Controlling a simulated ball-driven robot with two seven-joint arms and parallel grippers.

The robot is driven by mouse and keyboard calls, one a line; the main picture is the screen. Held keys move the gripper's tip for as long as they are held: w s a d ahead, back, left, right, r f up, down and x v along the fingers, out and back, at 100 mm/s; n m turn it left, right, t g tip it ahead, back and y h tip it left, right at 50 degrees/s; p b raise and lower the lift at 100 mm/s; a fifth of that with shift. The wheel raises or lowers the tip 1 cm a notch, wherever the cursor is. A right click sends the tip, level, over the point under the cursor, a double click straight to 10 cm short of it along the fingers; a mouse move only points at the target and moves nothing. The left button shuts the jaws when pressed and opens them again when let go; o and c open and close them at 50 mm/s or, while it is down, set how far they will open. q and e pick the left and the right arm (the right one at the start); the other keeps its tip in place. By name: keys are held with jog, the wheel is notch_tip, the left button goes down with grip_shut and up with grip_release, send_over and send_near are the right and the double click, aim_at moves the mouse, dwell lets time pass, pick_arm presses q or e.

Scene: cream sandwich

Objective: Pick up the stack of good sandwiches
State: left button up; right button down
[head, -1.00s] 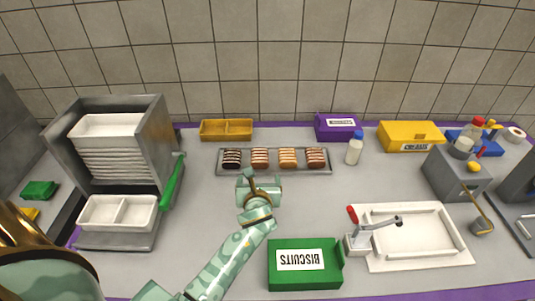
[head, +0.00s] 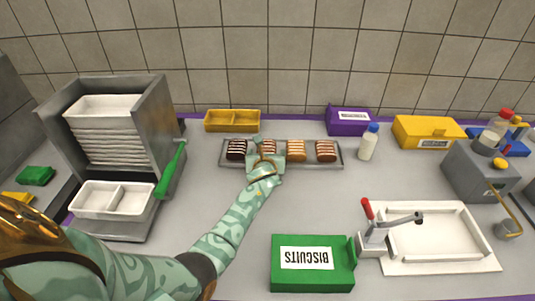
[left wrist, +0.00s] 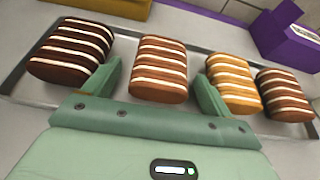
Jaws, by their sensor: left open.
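A grey tray (head: 338,163) at the back middle of the counter holds several sandwich stacks in a row. From left to right they are a dark brown stack (head: 236,149), a light brown stack (left wrist: 158,70), an orange-tan stack (head: 296,149) and a reddish-brown stack (head: 325,151). My left gripper (head: 266,150) is open at the light brown stack. In the left wrist view its fingers (left wrist: 155,90) stand on either side of that stack, the right one close to the orange-tan stack (left wrist: 233,82). I cannot tell which stack is the good one. My right gripper is not in view.
A yellow divided tray (head: 232,121), a purple box (head: 349,120) and a blue-capped bottle (head: 368,143) stand near the tray. A green biscuits box (head: 312,277) and a white basin (head: 487,257) are in front. A grey dispenser of white trays (head: 152,131) stands left.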

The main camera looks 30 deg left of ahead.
pick_arm(q)
jog(key=shift+r, duration=0.15)
jog(key=c, duration=1.1)
